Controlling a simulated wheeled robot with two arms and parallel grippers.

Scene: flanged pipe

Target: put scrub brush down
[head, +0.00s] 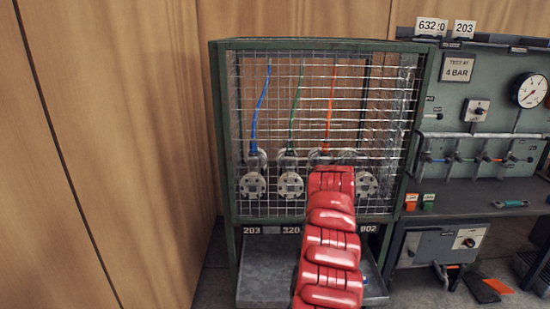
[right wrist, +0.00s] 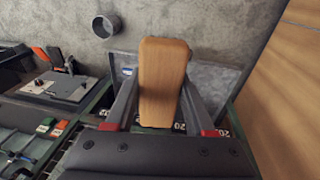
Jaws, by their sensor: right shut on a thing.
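In the right wrist view, my right gripper (right wrist: 160,90) is shut on the scrub brush (right wrist: 163,75), a pale wooden block gripped between its two fingers. Any bristles are hidden. A grey metal tray (right wrist: 212,82) lies behind the brush in that view; I cannot tell whether they touch. In the head view the tray (head: 263,286) sits low in front of the green wire cage (head: 232,130). My red arm covers its middle and hides the right gripper and brush there. My left gripper is in neither view.
Flanged pipe ends (head: 252,186) with coloured hoses stand behind the mesh. A green test bench (head: 490,95) with gauge and valves adjoins the cage on the right. Wood panelling (head: 100,150) closes the left side. A grey round pipe (right wrist: 106,27) shows near the concrete floor.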

